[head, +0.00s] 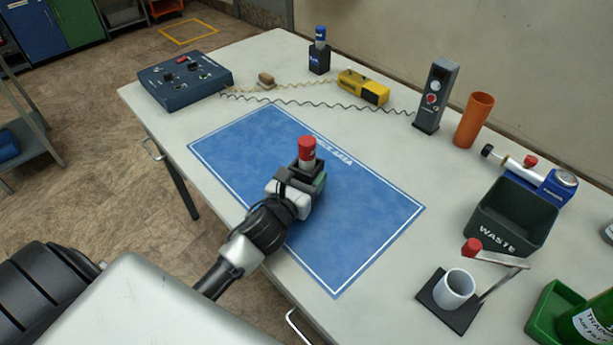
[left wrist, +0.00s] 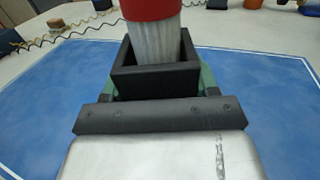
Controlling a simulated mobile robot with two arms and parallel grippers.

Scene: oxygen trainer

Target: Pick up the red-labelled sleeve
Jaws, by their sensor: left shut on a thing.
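The red-labelled sleeve (left wrist: 155,82) shows as a black square-walled holder. A pale ribbed cylinder with a red top (head: 307,150) stands upright in it; the red part also shows in the left wrist view (left wrist: 152,8). My left gripper (head: 304,182) is shut on the sleeve, over the blue work-area mat (head: 370,215). The fingers and the sleeve's lower part are mostly hidden, with green showing at its sides. I cannot tell whether its base touches the mat. No label shows on the visible black walls. My right gripper is not in view.
Behind the mat stand a blue-topped black holder (head: 319,58), a yellow device (head: 363,88) and a blue control box (head: 185,80). At right are a grey meter (head: 436,97), an orange cup (head: 474,120), a waste bin (head: 511,215) and a stand with a white cup (head: 455,289).

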